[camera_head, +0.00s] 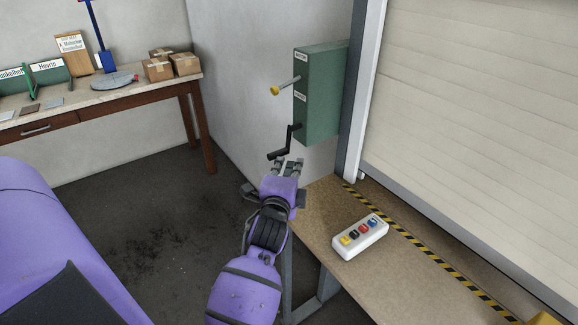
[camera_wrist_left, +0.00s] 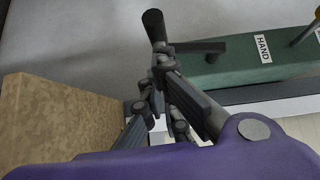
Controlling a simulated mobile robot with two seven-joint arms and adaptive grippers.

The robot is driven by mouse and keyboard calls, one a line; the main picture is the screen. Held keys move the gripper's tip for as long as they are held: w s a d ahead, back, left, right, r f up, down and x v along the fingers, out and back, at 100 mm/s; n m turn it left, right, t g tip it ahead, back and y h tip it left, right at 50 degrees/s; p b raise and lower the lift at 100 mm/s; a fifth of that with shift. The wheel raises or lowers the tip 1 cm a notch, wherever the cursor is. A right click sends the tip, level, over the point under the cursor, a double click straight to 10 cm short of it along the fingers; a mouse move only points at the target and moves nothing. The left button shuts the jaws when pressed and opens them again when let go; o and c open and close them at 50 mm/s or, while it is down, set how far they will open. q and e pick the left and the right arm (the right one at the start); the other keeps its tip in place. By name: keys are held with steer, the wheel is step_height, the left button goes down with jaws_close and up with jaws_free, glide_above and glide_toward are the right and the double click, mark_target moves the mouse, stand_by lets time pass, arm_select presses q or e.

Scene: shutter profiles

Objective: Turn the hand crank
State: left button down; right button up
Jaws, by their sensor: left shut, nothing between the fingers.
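The hand crank (camera_head: 290,140) is a black bent arm with a dark grip on the front of a green wall box (camera_head: 322,95), near its bottom. My left gripper (camera_head: 287,164) is just below the crank's grip, its fingers pointing up toward it. In the left wrist view the crank's dark grip (camera_wrist_left: 153,24) stands right beyond the shut fingertips (camera_wrist_left: 162,64), with nothing between them. Whether the fingertips touch the crank cannot be told. The green box (camera_wrist_left: 235,62) there carries a label reading HAND. My right gripper is in neither view.
A lever with a yellow knob (camera_head: 275,91) sticks out of the box above the crank. A brown counter (camera_head: 325,205) with a white button box (camera_head: 360,237) lies below right, beside a pale roller shutter (camera_head: 480,100). A workbench (camera_head: 100,100) stands at the back left.

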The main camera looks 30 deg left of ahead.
arm_select(q)
steer(key=shift+w+a+f+m+b, duration=0.1)
steer(key=shift+a+f+m+b, duration=0.2)
steer(key=shift+b, duration=0.25)
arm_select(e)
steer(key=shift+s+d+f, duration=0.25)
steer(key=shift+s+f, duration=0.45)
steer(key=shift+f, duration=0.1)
